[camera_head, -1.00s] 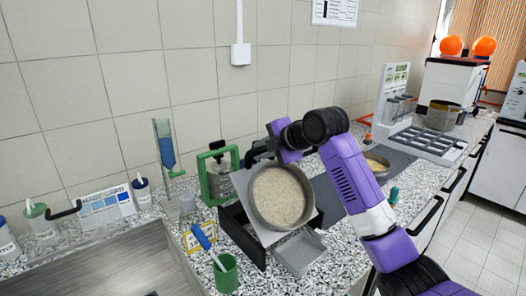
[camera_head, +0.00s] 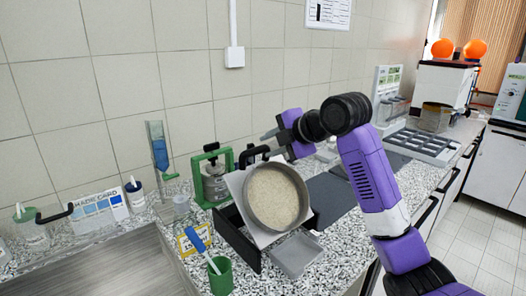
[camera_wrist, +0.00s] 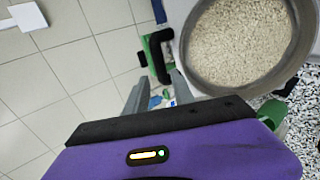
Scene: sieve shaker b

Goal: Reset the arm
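My gripper (camera_head: 268,134) is raised above the counter, just above and behind the black handle of a round sieve pan (camera_head: 275,197). In the wrist view, the two grey fingers (camera_wrist: 157,90) stand apart with nothing between them. The pan holds pale grains and leans tilted on a white plate in a black stand (camera_head: 238,238). It also shows in the wrist view (camera_wrist: 245,45), right of the fingers, with its black handle near the fingertips. The fingers look clear of the handle.
A green-framed clamp device (camera_head: 212,180) stands left of the pan. A green cup (camera_head: 221,277) with a blue-handled brush and a grey tray (camera_head: 297,254) are in front. A clear blue column (camera_head: 159,150) stands near the wall. A rack (camera_head: 422,145) is at right.

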